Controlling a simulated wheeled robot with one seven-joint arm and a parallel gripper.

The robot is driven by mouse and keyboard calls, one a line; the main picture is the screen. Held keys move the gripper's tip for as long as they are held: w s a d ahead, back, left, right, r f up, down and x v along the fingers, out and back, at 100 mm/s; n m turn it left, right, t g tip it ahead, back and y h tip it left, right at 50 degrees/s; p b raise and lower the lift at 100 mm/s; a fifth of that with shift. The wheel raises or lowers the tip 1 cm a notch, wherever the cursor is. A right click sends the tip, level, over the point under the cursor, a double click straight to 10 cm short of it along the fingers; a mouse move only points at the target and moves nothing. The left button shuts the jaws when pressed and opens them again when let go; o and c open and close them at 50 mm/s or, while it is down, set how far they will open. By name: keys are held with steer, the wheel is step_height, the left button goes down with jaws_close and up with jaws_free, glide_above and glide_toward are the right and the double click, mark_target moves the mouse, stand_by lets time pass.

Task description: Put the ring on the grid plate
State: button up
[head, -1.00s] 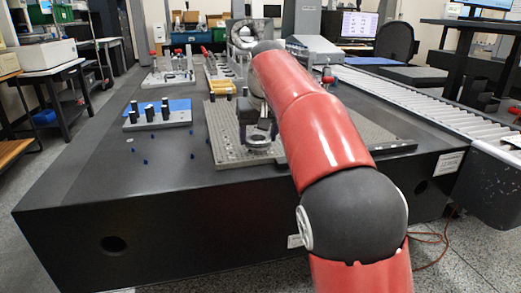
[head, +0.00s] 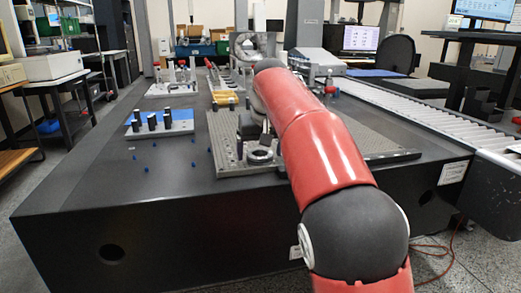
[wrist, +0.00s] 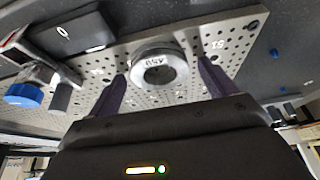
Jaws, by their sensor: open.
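The ring (head: 260,155) is a grey metal ring with dark markings and a round hole. It appears to lie flat on the near left part of the grid plate (head: 232,163), a grey board with rows of holes. In the wrist view the ring (wrist: 160,71) sits between my two dark fingers, with the perforated grid plate (wrist: 182,98) around it. My gripper (wrist: 161,69) is open, with visible gaps between each finger and the ring. In the head view my red arm hides part of the plate and most of the gripper.
A light plate with a blue top and several black pegs (head: 155,122) stands left of the grid plate. Small blue pieces lie on the dark table (head: 95,185) nearby. More fixtures (head: 180,80) stand farther back. A roller conveyor (head: 420,115) runs along the right side.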

steer(key=p+v, duration=0.3)
steer(key=v, duration=0.9)
steer(key=shift+s+d+r, duration=0.1)
steer(key=s+d+f+m, duration=0.1)
steer(key=s+d+f, duration=0.1)
steer(key=s+d, duration=0.55)
steer(key=s+d+f+m, duration=0.1)
steer(key=s+d+f, duration=0.3)
steer(key=s+f, duration=0.6)
steer(key=s+d+f+m+t+h, duration=0.1)
steer(key=s+d+f, duration=0.4)
steer(key=s+f, duration=0.4)
steer(key=s, duration=0.3)
steer(key=shift+s+f, duration=0.2)
steer(key=shift+f, duration=0.2)
steer(key=shift+r+p, duration=0.95)
steer(key=shift+p, duration=0.2)
